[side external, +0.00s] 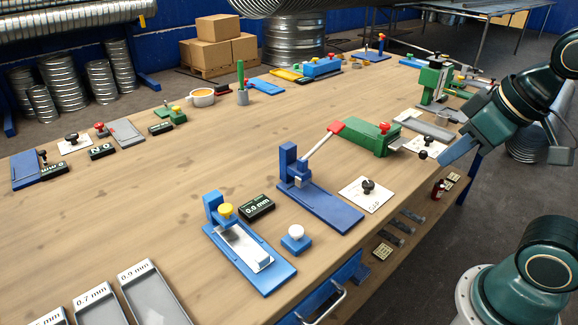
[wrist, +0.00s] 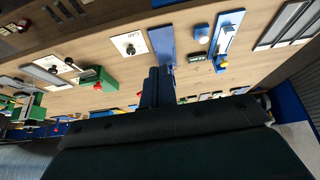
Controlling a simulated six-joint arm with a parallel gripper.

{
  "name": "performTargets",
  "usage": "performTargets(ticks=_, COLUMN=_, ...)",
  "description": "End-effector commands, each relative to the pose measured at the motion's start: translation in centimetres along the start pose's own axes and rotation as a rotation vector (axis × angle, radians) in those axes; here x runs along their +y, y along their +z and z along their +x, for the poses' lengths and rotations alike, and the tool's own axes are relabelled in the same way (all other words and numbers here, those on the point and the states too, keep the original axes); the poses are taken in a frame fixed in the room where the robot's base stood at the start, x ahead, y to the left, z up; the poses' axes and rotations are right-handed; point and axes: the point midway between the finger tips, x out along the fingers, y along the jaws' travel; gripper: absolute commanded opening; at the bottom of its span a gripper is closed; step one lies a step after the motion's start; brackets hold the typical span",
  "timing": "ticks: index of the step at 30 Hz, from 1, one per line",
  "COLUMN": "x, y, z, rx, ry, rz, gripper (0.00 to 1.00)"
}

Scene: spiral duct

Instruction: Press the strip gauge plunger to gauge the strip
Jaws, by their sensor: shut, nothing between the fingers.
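The strip gauge (side external: 262,266) is a blue stand with a yellow plunger knob (side external: 226,211) on its upright, at the front middle of the bench. A shiny metal strip (side external: 243,246) lies on its base beneath the plunger. A black display (side external: 257,207) beside it reads 0.0 mm. In the wrist view the gauge (wrist: 228,34) is at the upper right, with the yellow knob (wrist: 223,63) at its lower end. My gripper (side external: 444,160) is at the right edge of the bench, well away from the gauge. Its blue fingers (wrist: 158,72) are shut and empty.
A blue lever press (side external: 335,209) with a red handle stands between gauge and gripper. A white-topped blue block (side external: 296,239) is beside the gauge. Labelled trays (side external: 155,290) lie front left.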

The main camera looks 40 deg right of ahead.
Motion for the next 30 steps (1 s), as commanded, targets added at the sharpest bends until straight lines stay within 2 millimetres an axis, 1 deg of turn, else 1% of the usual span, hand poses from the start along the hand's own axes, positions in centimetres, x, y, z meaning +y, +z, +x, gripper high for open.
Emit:
performTargets(ticks=5, x=-0.3, y=-1.6, z=0.4, rx=0.009, ry=-0.004, rz=-0.036, gripper=0.00)
performTargets(ticks=8, x=-0.6, y=-3.0, z=0.8, rx=0.019, ry=-0.008, rz=-0.071, gripper=0.00)
performTargets(ticks=14, x=-1.5, y=-6.5, z=1.9, rx=0.048, ry=-0.015, rz=-0.157, gripper=0.00)
performTargets(ticks=23, x=-3.8, y=-11.9, z=4.5, rx=0.096, ry=-0.021, rz=-0.297, gripper=0.00)
performTargets(ticks=30, x=-6.3, y=-15.7, z=7.0, rx=0.137, ry=-0.021, rz=-0.412, gripper=0.00)
